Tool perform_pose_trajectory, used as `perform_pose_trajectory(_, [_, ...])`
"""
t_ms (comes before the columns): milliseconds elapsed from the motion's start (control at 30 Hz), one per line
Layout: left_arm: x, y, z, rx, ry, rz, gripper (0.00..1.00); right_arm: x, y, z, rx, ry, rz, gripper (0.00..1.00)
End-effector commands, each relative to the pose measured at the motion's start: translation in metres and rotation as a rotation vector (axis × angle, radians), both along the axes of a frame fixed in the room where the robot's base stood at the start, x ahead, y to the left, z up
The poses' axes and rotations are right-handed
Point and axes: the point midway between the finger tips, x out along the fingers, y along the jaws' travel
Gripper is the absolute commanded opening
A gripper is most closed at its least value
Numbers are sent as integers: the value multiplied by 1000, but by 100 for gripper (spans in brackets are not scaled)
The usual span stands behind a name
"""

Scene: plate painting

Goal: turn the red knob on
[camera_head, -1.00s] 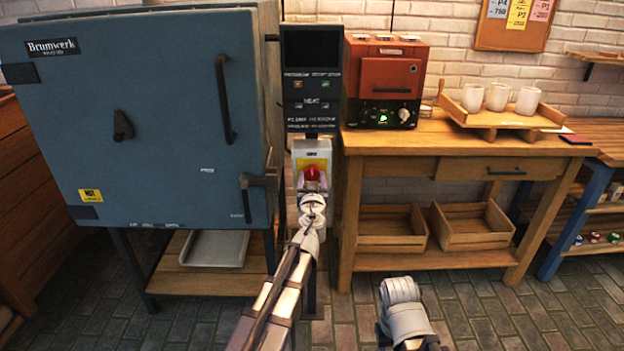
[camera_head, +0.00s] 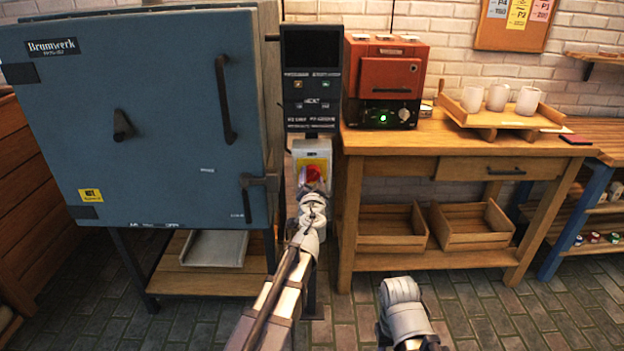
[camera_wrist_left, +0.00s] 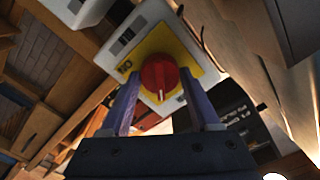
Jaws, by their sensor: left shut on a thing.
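The red knob (camera_head: 313,172) sits on a yellow plate on the white switch box (camera_head: 312,150), on the post beside the blue kiln. My left gripper (camera_wrist_left: 161,74) is at the knob, with one finger on each side of it, shut on it. In the head view my left wrist hides the box's lower part. My right arm shows at the bottom, but its gripper cannot be made out.
The blue kiln (camera_head: 150,110) stands close on the left, its door handle near my left arm. A dark control panel (camera_head: 312,90) is above the box. A wooden workbench (camera_head: 420,150) with a small red oven (camera_head: 386,80) stands on the right.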

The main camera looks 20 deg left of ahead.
Motion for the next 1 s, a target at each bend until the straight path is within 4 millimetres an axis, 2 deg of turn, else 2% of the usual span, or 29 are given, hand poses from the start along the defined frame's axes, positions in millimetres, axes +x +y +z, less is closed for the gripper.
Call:
perform_pose_trajectory(600, [0,0,0,553,159,0,7,0,0,0,0,0,0,50])
perform_pose_trajectory(1000, [0,0,0,809,233,-1,7,0,0,0,0,0,0,50])
